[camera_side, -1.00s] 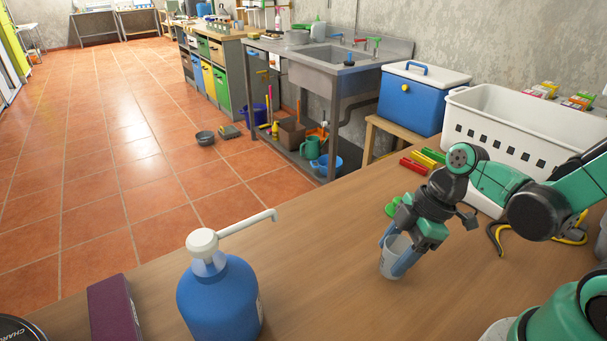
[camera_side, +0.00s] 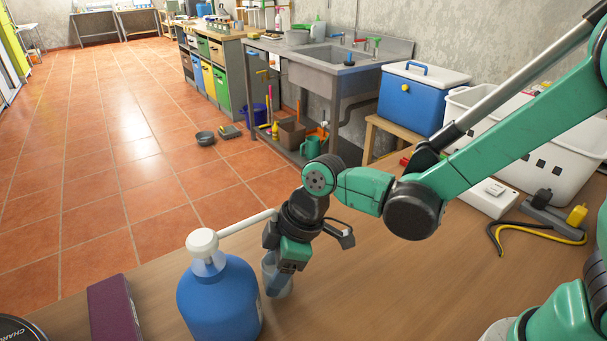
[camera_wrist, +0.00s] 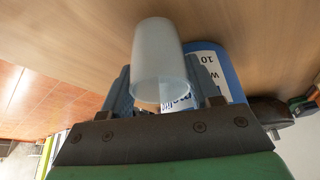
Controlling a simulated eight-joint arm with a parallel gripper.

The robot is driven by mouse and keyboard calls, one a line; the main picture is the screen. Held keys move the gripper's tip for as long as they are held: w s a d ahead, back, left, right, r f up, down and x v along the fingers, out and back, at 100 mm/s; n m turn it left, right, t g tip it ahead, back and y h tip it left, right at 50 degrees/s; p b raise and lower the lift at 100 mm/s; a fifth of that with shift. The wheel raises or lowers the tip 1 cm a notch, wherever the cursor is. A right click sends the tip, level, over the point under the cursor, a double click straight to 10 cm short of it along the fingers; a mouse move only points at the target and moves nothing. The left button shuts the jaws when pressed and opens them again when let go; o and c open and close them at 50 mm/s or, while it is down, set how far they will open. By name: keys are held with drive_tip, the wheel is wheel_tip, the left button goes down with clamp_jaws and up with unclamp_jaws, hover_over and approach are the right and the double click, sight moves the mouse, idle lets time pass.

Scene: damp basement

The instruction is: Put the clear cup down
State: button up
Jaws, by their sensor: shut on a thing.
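The clear cup (camera_side: 284,284) is translucent and upright, beside the blue pump bottle (camera_side: 220,298) in the side view. My gripper (camera_side: 274,280) points down and is shut on the cup, with one blue finger showing in front of it. In the wrist view the cup (camera_wrist: 160,62) sits between the two fingers of my gripper (camera_wrist: 166,95), its open rim toward the camera. The bottle (camera_wrist: 213,62) with its printed label is close behind it. I cannot tell whether the cup's base touches the table.
The wooden table (camera_side: 400,300) is clear to the right of the cup. A purple box (camera_side: 114,308) lies left of the bottle. The bottle's white spout (camera_side: 247,223) reaches toward my gripper. A white basket (camera_side: 560,160), blue cooler (camera_side: 415,98) and yellow-black cable (camera_side: 540,232) are at the right.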

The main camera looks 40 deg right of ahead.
drive_tip(key=shift+d+f, duration=0.15)
drive_tip(key=shift+f, duration=0.55)
drive_tip(key=shift+f, duration=0.15)
drive_tip(key=o, duration=1.2)
